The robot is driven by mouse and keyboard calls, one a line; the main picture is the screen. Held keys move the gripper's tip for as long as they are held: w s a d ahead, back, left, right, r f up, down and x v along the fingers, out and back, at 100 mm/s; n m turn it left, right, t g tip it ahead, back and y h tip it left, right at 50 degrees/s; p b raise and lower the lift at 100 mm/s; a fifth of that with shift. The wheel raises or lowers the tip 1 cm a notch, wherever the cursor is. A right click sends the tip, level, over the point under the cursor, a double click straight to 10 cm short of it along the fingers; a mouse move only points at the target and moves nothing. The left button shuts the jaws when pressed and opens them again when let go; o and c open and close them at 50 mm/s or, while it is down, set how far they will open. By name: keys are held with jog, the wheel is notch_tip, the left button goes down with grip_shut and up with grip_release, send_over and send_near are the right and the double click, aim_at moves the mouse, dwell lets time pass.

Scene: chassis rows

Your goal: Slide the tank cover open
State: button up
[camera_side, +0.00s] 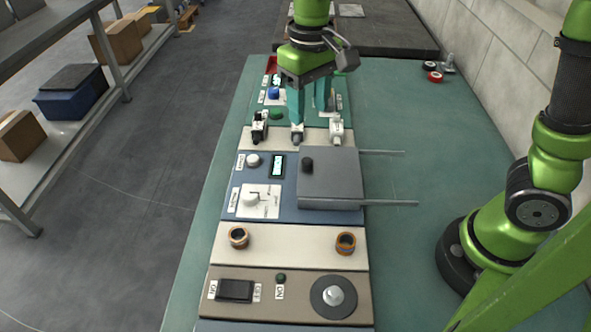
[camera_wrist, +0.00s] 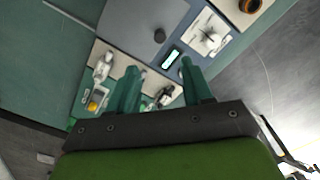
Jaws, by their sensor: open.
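The tank cover (camera_side: 335,187) is a flat grey plate with a black knob (camera_side: 307,165) near its far left corner. It lies on the right part of the blue-grey panel, and two thin rails (camera_side: 390,203) run out to its right. In the wrist view the cover (camera_wrist: 128,25) and its knob (camera_wrist: 159,36) show at the top. My gripper (camera_side: 309,115) is open, with teal fingers pointing down, behind the cover and apart from the knob. Its fingers (camera_wrist: 158,72) also show in the wrist view with nothing seen between them. What lies under the cover is hidden.
Several small fittings (camera_side: 336,128) stand in a row by my fingers. A white dial (camera_side: 251,199), a small display (camera_side: 277,166) and a round knob (camera_side: 253,160) are left of the cover. Copper-coloured rings (camera_side: 346,243) are in front. The green table (camera_side: 440,140) is clear right of the rails.

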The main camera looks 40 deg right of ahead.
aim_at(307, 160)
notch_tip(307, 160, down, 12)
jog(key=shift+f, duration=0.2)
grip_shut()
dwell(0.4)
